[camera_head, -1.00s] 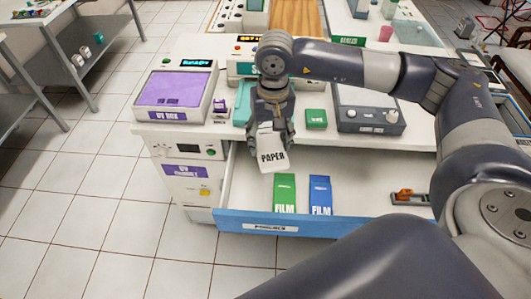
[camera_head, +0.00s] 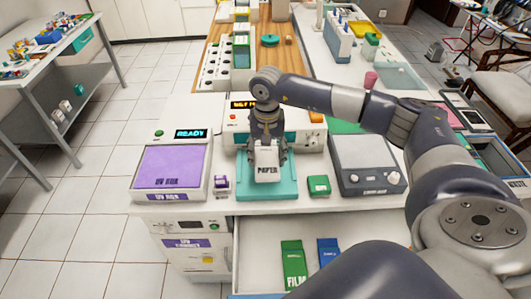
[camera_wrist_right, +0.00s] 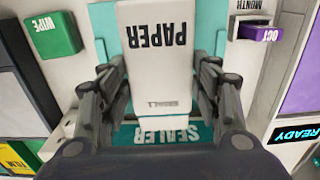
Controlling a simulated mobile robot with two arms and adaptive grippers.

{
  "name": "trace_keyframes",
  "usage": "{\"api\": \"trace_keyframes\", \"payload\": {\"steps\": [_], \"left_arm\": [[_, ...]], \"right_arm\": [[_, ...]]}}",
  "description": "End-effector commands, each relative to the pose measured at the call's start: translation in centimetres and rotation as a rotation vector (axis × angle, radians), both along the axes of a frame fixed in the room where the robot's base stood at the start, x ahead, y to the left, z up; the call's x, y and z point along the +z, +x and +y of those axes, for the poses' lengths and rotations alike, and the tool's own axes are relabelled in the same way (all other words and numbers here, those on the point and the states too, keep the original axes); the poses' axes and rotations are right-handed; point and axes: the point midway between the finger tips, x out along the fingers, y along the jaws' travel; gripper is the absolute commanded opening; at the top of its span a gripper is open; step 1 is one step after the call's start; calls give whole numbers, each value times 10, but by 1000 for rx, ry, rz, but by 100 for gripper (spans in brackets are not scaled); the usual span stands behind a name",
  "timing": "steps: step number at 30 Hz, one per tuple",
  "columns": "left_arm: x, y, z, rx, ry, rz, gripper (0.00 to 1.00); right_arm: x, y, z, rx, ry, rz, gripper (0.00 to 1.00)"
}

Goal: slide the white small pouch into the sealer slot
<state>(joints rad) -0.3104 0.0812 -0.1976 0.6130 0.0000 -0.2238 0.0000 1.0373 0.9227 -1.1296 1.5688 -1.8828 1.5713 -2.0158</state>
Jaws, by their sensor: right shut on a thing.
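The white small pouch (camera_head: 267,166), marked PAPER, is held in my right gripper (camera_head: 267,150). In the right wrist view the pouch (camera_wrist_right: 160,60) reads PAPER and SMALL, and it sits between the two fingers of the gripper (camera_wrist_right: 160,85), which are shut on it. The sealer (camera_head: 305,140) is a white unit with a teal front tray (camera_head: 287,187), and the pouch is over that tray. In the right wrist view the teal SEALER label (camera_wrist_right: 165,134) shows beyond the pouch. The slot itself is hidden behind my gripper. My left gripper is out of view.
A green wipe box (camera_head: 318,186) and a grey device (camera_head: 363,165) are to the right. The open drawer (camera_head: 262,235) below holds green (camera_head: 293,265) and blue (camera_head: 328,252) film pouches.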

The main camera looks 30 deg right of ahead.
Motion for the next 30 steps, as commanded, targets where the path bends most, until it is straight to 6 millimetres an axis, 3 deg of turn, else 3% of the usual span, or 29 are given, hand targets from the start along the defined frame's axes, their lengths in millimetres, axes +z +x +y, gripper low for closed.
{"api": "trace_keyframes", "payload": {"steps": [5, 16, 21, 30], "left_arm": [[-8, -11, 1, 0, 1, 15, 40], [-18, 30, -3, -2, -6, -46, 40], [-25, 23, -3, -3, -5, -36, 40], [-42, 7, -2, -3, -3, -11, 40]], "right_arm": [[-15, 0, 0, 0, 1, 1, 33], [-41, 0, 0, 0, 1, 1, 33], [-51, 2, -1, -1, 0, 0, 33], [-51, 21, -12, -1, 0, -1, 33]]}}
